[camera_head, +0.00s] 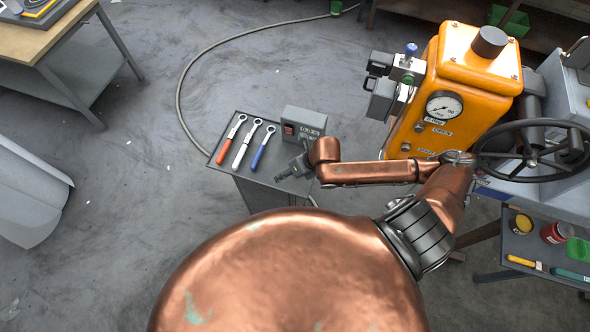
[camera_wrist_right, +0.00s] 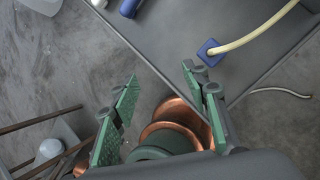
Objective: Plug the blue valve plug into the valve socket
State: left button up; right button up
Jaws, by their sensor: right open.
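A blue block-shaped plug (camera_wrist_right: 210,52) with a cream hose (camera_wrist_right: 255,28) lies on the grey cabinet top in the right wrist view, just beyond the right-hand fingertip. My right gripper (camera_wrist_right: 158,76) is open, with green pads apart and nothing held. In the head view the right gripper (camera_head: 286,174) is over the front right part of the cabinet (camera_head: 268,188) and the plug cannot be made out. The orange machine (camera_head: 462,105) carries a grey valve block (camera_head: 404,72) with a blue knob. I cannot tell which opening is the valve socket. My left gripper is not in view.
Three wrenches, with red (camera_head: 228,145), white (camera_head: 242,148) and blue (camera_head: 259,158) handles, lie left on the cabinet. A grey box (camera_head: 304,124) stands at its back. A handwheel (camera_head: 530,142) and side table (camera_head: 520,245) are at right. Floor left of the cabinet is clear.

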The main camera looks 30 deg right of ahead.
jog(key=d+n+h, duration=0.1)
jog(key=d+n, duration=0.6)
jog(key=d, duration=0.1)
jog(key=shift+g, duration=0.4)
jog(key=x, duration=0.4)
jog(key=a+p+x, duration=0.1)
jog(key=x, duration=0.1)
jog(key=shift+w, duration=0.4)
jog(key=shift+w+a+f+n, duration=0.1)
jog(key=shift+w+f+n, duration=0.15)
jog(key=shift+f, duration=0.4)
jog(key=shift+s, duration=0.1)
jog(key=shift+c, duration=0.3)
grip_shut()
